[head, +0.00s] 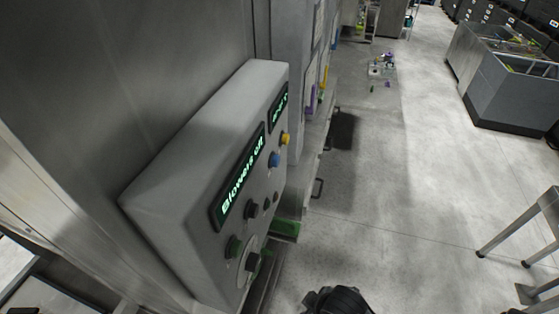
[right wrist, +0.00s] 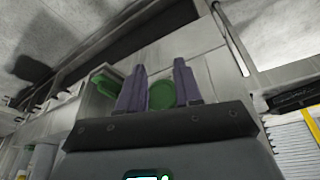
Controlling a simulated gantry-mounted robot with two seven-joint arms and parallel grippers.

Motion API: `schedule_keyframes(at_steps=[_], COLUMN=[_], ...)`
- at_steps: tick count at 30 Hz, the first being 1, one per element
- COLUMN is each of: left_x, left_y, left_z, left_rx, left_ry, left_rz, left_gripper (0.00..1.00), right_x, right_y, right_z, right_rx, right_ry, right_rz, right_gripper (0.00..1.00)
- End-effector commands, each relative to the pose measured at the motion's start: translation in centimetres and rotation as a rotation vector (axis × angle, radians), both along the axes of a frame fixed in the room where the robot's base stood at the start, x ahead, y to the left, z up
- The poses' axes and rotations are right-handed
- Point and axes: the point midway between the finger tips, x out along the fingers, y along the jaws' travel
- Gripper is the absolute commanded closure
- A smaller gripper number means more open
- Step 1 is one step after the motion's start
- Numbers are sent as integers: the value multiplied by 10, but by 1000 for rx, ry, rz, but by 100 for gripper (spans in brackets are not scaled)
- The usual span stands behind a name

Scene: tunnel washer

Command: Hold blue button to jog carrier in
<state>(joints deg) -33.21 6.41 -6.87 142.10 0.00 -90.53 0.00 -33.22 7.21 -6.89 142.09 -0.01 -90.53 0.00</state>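The blue button (head: 274,160) is on the front of a grey control box (head: 185,150) in the head view, just below a yellow button (head: 285,139). Nothing touches the blue button there. My right gripper (right wrist: 159,65) shows in the right wrist view with its two purple-grey fingers apart and nothing held between them. A green round thing (right wrist: 163,95) shows behind the gap between the fingers; I cannot tell its distance. The blue button cannot be made out in the right wrist view. The carrier cannot be identified. My left gripper is not in view.
Open floor (head: 380,200) lies to the right, with a metal-legged table (head: 520,227) at the far right.

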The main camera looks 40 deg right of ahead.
Motion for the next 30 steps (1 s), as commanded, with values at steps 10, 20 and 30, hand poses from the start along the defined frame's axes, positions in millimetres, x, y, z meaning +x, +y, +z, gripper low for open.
schedule_keyframes(at_steps=[10, 20, 30], left_x=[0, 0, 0], left_y=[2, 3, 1], left_z=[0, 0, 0], left_rx=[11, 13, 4], left_ry=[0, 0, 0], left_rz=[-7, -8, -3], left_gripper=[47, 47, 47], right_x=[0, 0, 0], right_y=[2, 2, 2], right_z=[0, 0, 0], right_rx=[7, 9, 7], right_ry=[0, 0, 0], right_rz=[-5, -6, -4], right_gripper=[100, 100, 100])
